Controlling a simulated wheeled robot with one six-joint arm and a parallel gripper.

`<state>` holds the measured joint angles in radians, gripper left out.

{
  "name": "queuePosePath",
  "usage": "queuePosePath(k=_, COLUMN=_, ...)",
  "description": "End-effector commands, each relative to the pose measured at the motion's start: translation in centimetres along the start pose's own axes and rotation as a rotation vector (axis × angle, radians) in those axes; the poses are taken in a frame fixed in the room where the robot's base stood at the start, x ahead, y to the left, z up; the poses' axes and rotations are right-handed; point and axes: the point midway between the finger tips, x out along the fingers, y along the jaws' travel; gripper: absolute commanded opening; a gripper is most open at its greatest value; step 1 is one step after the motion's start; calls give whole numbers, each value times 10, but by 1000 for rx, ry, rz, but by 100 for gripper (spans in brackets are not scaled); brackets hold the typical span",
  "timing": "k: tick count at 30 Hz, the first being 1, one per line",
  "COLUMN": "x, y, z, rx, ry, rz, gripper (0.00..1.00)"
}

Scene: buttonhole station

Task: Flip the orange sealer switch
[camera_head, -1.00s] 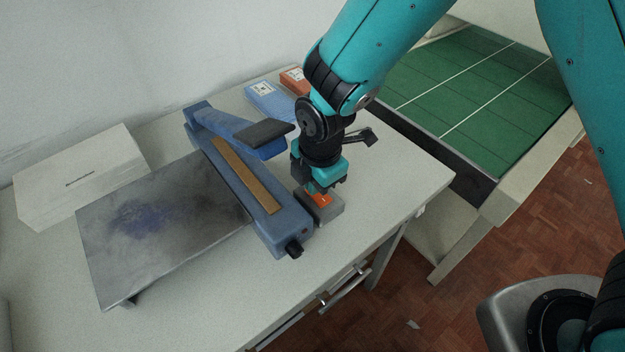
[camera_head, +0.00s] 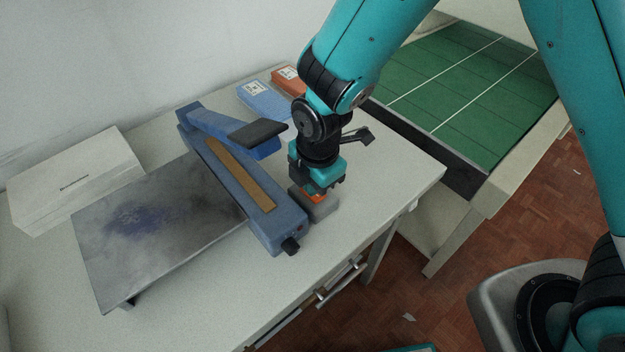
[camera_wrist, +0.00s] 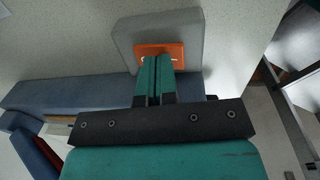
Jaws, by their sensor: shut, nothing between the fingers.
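The orange switch (camera_head: 312,197) sits on a small grey box (camera_head: 323,209) beside the blue sealer (camera_head: 287,232). My gripper (camera_head: 317,190) is over the switch and hides part of it. In the wrist view the switch (camera_wrist: 172,50) is a flat orange rectangle with faint white marks on the grey box (camera_wrist: 124,42). The two teal fingers of my gripper (camera_wrist: 156,62) are shut together, with nothing between them. Their tips overlap the near part of the switch; I cannot tell whether they touch it. The sealer's blue body (camera_wrist: 70,92) lies to the left.
The sealer's raised arm (camera_head: 225,126) ends in a black handle left of my gripper. A grey metal plate (camera_head: 150,225) and a white box (camera_head: 75,178) are further left. Blue (camera_head: 262,97) and orange (camera_head: 287,78) packets lie behind. The table's right edge is close by.

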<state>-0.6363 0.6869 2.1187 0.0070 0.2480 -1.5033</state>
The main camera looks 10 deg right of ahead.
Motion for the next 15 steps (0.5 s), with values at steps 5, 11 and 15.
queuePosePath(k=5, x=-9, y=2, z=0, rx=0, ry=0, rz=1, gripper=0)
queuePosePath(k=11, x=-46, y=8, z=-1, rx=0, ry=0, rz=2, gripper=0)
queuePosePath(k=15, x=-70, y=15, z=-1, rx=0, ry=1, rz=9, gripper=0)
